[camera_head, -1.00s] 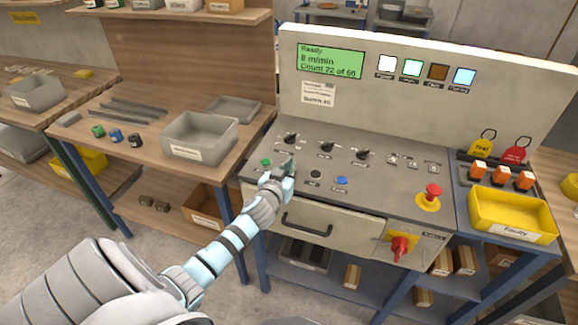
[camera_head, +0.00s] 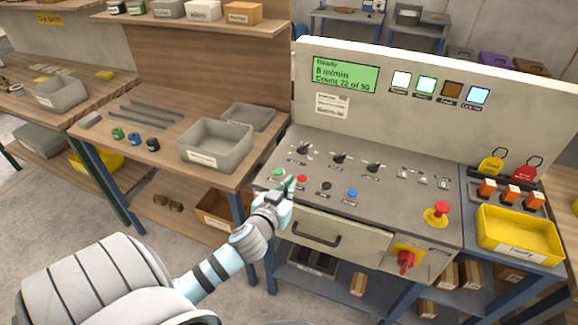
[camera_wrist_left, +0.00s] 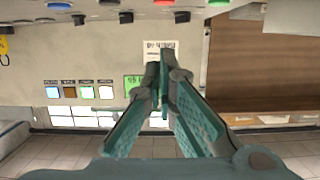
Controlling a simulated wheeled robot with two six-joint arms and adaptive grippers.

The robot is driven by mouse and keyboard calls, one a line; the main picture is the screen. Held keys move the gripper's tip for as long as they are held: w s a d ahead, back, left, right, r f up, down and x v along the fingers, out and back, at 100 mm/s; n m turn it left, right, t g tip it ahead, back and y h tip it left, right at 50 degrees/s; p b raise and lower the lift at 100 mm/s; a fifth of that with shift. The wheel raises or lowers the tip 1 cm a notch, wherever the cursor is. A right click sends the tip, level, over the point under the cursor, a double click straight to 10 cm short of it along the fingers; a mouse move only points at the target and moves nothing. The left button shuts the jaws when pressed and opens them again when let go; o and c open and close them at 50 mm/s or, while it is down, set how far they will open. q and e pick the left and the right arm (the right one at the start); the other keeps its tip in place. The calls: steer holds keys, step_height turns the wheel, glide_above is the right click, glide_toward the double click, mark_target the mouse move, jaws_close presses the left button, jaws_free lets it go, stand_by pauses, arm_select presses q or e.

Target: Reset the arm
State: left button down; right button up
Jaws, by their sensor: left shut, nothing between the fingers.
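My left gripper (camera_head: 290,185) is shut and empty at the front left edge of the laminating machine's control panel (camera_head: 400,205). Its fingertips are close to the red button (camera_head: 302,179) in the head view; I cannot tell whether they touch anything. The green button (camera_head: 278,172) lies left of it, the black button (camera_head: 326,186) and blue button (camera_head: 352,193) right of it. In the left wrist view the gripper's fingers (camera_wrist_left: 165,72) meet at their tips, and the panel appears upside down. The display (camera_head: 345,75) reads Ready, 8 m/min. My right gripper is not in view.
The red emergency stop (camera_head: 440,209) and red rotary switch (camera_head: 405,261) are at the panel's right. A yellow bin (camera_head: 520,252) stands beyond them. A drawer handle (camera_head: 317,238) juts out below the gripper. A grey bin (camera_head: 205,160) sits on the left wooden bench.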

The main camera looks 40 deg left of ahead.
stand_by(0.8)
arm_select(q)
steer(key=s+f+m+g+h, duration=0.1)
steer(key=s+f+m+g, duration=0.35)
steer(key=f, duration=0.85)
steer(key=s+f+m+g+h, duration=0.15)
steer(key=s+f, duration=0.55)
steer(key=f, duration=0.7)
steer(key=s+d+f+g, duration=0.2)
steer(key=s+f, duration=0.3)
steer(key=s, duration=0.4)
steer(key=s+d+f+n+g+h, duration=0.1)
steer(key=s+d+f+g, duration=0.2)
steer(key=s, duration=0.7)
steer(key=s+d+f+n+g, duration=0.1)
steer(key=s+d+f+g, duration=0.1)
steer(key=s+d+f, duration=0.3)
steer(key=s+f, duration=0.2)
steer(key=s, duration=0.2)
steer(key=shift+s+f, duration=0.3)
steer(key=c, duration=2.3)
jaws_free()
steer(key=shift+h, duration=0.25)
